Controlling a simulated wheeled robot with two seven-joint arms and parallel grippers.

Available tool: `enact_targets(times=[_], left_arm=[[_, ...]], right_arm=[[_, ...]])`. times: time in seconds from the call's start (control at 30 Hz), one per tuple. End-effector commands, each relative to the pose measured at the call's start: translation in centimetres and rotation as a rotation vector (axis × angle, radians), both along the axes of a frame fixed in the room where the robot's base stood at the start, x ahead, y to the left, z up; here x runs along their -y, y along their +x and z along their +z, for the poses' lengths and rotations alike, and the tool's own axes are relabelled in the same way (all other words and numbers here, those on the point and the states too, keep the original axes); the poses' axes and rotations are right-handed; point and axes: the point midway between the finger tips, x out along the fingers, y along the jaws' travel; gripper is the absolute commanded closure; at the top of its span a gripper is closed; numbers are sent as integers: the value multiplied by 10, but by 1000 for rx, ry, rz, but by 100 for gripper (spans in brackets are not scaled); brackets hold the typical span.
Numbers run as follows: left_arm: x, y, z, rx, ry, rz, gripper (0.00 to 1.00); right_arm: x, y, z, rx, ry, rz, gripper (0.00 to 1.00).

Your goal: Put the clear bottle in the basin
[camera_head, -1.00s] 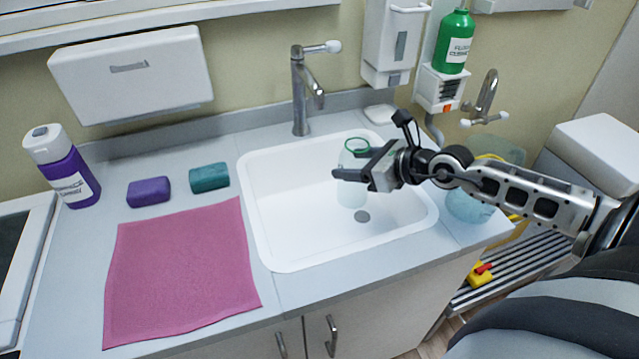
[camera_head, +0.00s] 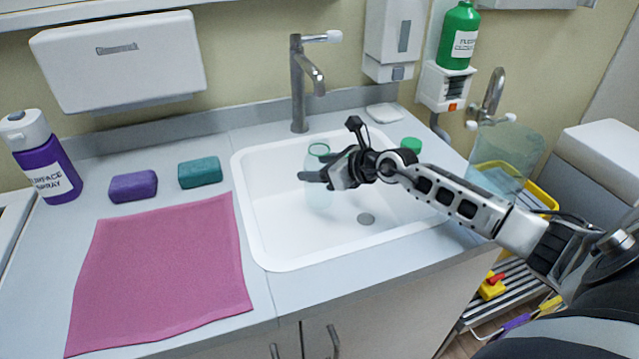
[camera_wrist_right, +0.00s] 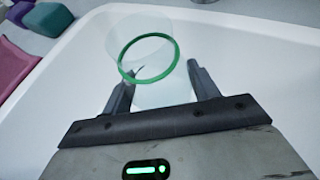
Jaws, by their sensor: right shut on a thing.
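The clear bottle (camera_head: 319,196) is a see-through cylinder with a green ring at its upper end. It is roughly upright over the left middle of the white sink basin (camera_head: 262,235), inside the rim outline. I cannot tell whether it touches the basin floor. My right gripper (camera_head: 318,176) is shut on it. In the right wrist view, the dark fingers (camera_wrist_right: 158,80) are on both sides of the bottle (camera_wrist_right: 148,50), below the ring, with the white basin (camera_wrist_right: 250,60) around it. My left gripper is not in view.
The tap (camera_head: 302,85) stands behind the basin. A pink cloth (camera_head: 160,270), purple block (camera_head: 133,186), teal block (camera_head: 200,172) and purple spray bottle (camera_head: 45,160) are at left. A green cap (camera_head: 411,144) shows behind my arm; a clear tub (camera_head: 510,150) is at right.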

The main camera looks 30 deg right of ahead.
Motion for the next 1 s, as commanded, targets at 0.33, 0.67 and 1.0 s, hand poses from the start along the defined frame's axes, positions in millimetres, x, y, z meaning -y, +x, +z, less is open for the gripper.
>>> enact_targets(times=[0.33, 0.67, 1.0], left_arm=[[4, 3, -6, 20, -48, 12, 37], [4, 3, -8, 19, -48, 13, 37], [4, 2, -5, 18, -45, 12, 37]], right_arm=[[0, -1, -22, -1, 0, 0, 63], [0, -1, -26, -2, 0, 0, 18], [0, -1, -20, -1, 0, 0, 18]])
